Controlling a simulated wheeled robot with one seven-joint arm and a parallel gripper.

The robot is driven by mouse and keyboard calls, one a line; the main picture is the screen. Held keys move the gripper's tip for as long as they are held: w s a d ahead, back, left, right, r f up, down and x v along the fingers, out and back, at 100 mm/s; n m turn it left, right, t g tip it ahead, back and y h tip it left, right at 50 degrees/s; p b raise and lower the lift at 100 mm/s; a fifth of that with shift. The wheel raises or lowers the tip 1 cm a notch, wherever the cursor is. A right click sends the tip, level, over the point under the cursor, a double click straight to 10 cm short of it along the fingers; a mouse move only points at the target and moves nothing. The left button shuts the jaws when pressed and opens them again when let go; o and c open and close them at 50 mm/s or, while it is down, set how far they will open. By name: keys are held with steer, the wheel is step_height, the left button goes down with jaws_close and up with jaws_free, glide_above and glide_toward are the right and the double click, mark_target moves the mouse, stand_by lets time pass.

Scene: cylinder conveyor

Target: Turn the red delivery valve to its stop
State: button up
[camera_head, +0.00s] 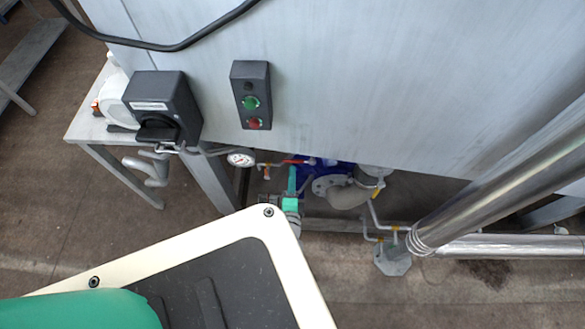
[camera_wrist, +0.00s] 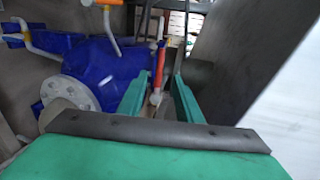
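The red valve lever (camera_wrist: 159,64) stands upright in the wrist view, with a pale metal fitting at its lower end. My gripper (camera_wrist: 157,80) is open, its two green fingers spread on either side of the lever in the picture. Gaps show on both sides, so neither finger appears to touch it. How deep the lever lies between the fingertips is hard to tell. In the head view the red lever (camera_head: 297,162) is small, under the grey panel's lower edge. My gripper (camera_head: 291,185) shows there as a green strip just below it, with most of it hidden.
A grey panel (camera_wrist: 250,60) is close on the right. The head view shows a pressure gauge (camera_head: 241,159) and a steel pipe (camera_head: 510,190).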

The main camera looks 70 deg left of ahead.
steer(key=shift+v, duration=1.25)
